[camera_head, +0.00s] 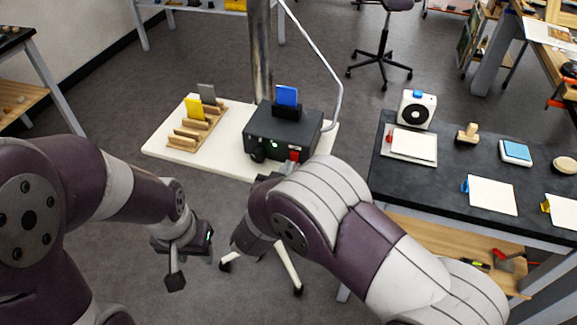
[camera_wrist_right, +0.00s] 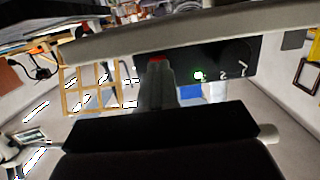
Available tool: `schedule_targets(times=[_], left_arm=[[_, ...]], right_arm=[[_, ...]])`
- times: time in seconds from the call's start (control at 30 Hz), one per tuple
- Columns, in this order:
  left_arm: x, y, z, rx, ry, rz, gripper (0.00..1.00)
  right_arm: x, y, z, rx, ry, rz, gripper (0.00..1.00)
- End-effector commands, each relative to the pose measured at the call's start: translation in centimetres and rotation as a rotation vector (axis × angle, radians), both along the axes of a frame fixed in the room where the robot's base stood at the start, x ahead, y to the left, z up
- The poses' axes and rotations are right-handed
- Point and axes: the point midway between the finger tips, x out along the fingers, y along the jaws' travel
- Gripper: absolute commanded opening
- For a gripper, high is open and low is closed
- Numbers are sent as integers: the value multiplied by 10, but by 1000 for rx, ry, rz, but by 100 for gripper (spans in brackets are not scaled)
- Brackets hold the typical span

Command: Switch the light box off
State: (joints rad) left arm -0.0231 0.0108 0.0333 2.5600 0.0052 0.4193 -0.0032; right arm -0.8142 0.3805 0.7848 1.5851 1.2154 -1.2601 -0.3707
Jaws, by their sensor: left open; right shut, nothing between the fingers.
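The light box (camera_head: 270,128) is a dark box on a white board, with a blue card (camera_head: 287,96) standing in a holder on top. A red switch (camera_head: 294,156) is on its front, right of a small lit green lamp (camera_head: 275,144) and a dark knob (camera_head: 257,156). My right gripper (camera_wrist_right: 158,68) is shut and empty, its fingertips at the red switch (camera_wrist_right: 157,58); I cannot tell whether they touch. The lamp also glows green in the right wrist view (camera_wrist_right: 199,75). My left gripper (camera_head: 178,272) is open and empty, hanging lower left of the box.
A wooden rack (camera_head: 197,128) with yellow and grey cards stands left of the box. A metal post (camera_head: 260,55) rises behind it. The dark table (camera_head: 445,165) on the right carries white cards, a stamp and a white device (camera_head: 416,109). Grey floor is open around the stand.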

Motion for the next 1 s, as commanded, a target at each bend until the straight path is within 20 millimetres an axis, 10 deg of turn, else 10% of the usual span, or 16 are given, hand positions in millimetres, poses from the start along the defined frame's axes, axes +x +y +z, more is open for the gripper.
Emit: schedule_targets(times=[0.47, 0.73, 1.0], left_arm=[[0, 0, 0, 0, 0, 0, 43], [0, 0, -49, 0, 1, 0, 43], [0, 0, -49, 0, 0, 0, 43]], right_arm=[[10, -3, -2, 0, -1, 1, 0], [19, -6, -19, -60, -186, -2, 0], [20, -7, -12, -73, -231, -2, 0]])
